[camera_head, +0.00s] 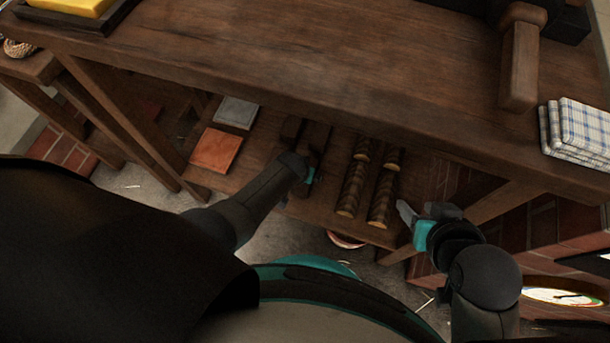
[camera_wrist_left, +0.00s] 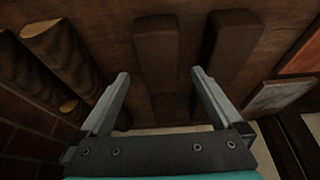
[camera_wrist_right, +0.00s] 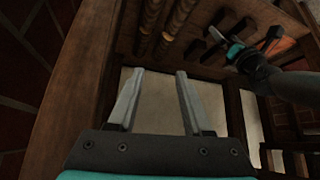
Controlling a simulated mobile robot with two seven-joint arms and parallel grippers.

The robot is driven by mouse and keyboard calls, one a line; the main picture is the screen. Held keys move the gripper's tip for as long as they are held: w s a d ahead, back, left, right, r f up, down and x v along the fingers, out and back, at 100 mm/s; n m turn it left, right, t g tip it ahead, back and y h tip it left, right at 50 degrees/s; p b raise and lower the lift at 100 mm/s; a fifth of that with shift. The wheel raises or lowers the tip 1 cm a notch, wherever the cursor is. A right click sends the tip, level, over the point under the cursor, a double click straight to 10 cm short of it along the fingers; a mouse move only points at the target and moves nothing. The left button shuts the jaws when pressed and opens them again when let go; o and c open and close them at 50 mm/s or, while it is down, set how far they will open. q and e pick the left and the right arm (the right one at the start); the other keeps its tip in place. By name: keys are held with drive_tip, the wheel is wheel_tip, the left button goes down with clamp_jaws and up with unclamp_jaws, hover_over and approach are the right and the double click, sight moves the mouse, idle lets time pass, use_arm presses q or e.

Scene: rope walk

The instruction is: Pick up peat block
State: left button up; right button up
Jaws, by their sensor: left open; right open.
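Two dark brown peat blocks lie side by side on the lower shelf. The left one (camera_head: 291,129) and the right one (camera_head: 318,136) show in the head view, partly covered by my left arm. In the left wrist view one block (camera_wrist_left: 156,45) lies ahead between my open fingertips, and the other (camera_wrist_left: 232,42) is to the right, beyond the right finger. My left gripper (camera_wrist_left: 159,74) is open and empty; its fingers are mostly hidden in the head view (camera_head: 309,174). My right gripper (camera_head: 425,212) is open and empty by the shelf's right end.
Dark rolls with tan ends (camera_head: 354,185) lie right of the blocks. An orange slab (camera_head: 216,150) and a grey slab (camera_head: 236,113) lie left. The wooden tabletop (camera_head: 300,60) overhangs the shelf. A table leg (camera_head: 500,203) and brick wall stand near my right gripper.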

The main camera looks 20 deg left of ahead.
use_arm(q)
drive_tip(key=shift+w+f+b, duration=0.25)
drive_tip(key=shift+f+b, duration=0.45)
drive_tip(key=shift+w+f+b, duration=0.2)
drive_tip(key=shift+f+b, duration=0.3)
drive_tip(key=shift+b, duration=0.05)
drive_tip(key=shift+w+f+b, duration=0.25)
drive_tip(key=shift+f+b, duration=0.35)
drive_tip(key=shift+b, duration=0.05)
drive_tip(key=shift+w+f+b, duration=0.2)
drive_tip(key=shift+f+b, duration=0.15)
drive_tip(key=shift+b, duration=0.15)
use_arm(e)
drive_tip(key=w+a+r+t+y, duration=0.3)
drive_tip(key=a+t+y, duration=0.1)
drive_tip(key=a+t, duration=0.4)
drive_tip(key=shift+w+a, duration=0.25)
drive_tip(key=shift+a, duration=0.25)
use_arm(q)
drive_tip(key=c, duration=1.4)
drive_tip(key=shift+c, duration=0.4)
use_arm(e)
drive_tip(key=shift+f+y, duration=0.1)
drive_tip(key=shift+y, duration=0.2)
